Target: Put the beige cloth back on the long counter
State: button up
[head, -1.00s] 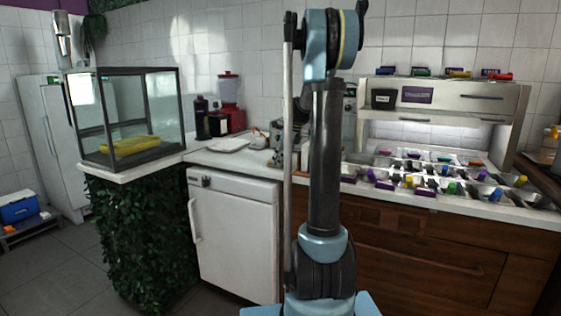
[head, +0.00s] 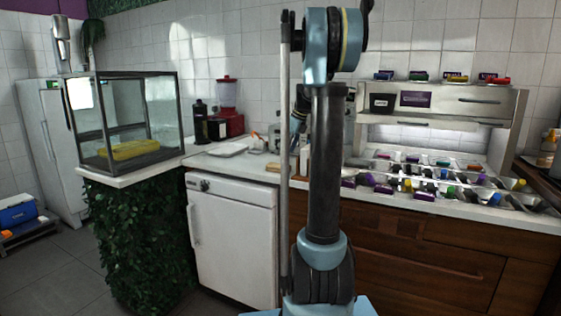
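The long counter (head: 215,162) has a white top and runs along the tiled wall behind my arm. I cannot make out the beige cloth for certain. A small tan, flat thing (head: 272,167) lies on the counter just left of my arm, too small to identify. The blue and dark end part of my arm shows partly beside the upright link, over the counter. My gripper is mostly hidden there, so its fingers and anything in them cannot be made out.
A glass case (head: 128,120) with a yellow thing (head: 130,150) inside stands at the left. A white tray (head: 228,149), a red blender (head: 228,110) and dark bottles (head: 200,122) are on the counter. Topping bins (head: 440,180) crowd its right part.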

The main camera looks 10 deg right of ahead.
jog(key=v, duration=0.5)
jog(key=s+a+f+n+h, duration=0.1)
jog(key=s+a+f+n, duration=0.2)
jog(key=s, duration=0.5)
jog(key=s+f+n, duration=0.2)
jog(key=s+n, duration=0.4)
jog(key=s, duration=0.1)
jog(key=s+a+f+n+h, duration=0.1)
jog(key=s+a+f+n, duration=0.2)
jog(key=s, duration=0.5)
jog(key=s+d+f+n+h, duration=0.1)
jog(key=s+f+n, duration=1.2)
jog(key=s+f, duration=0.3)
jog(key=shift+s+h, duration=0.3)
jog(key=shift+s, duration=0.65)
jog(key=shift+d, duration=0.1)
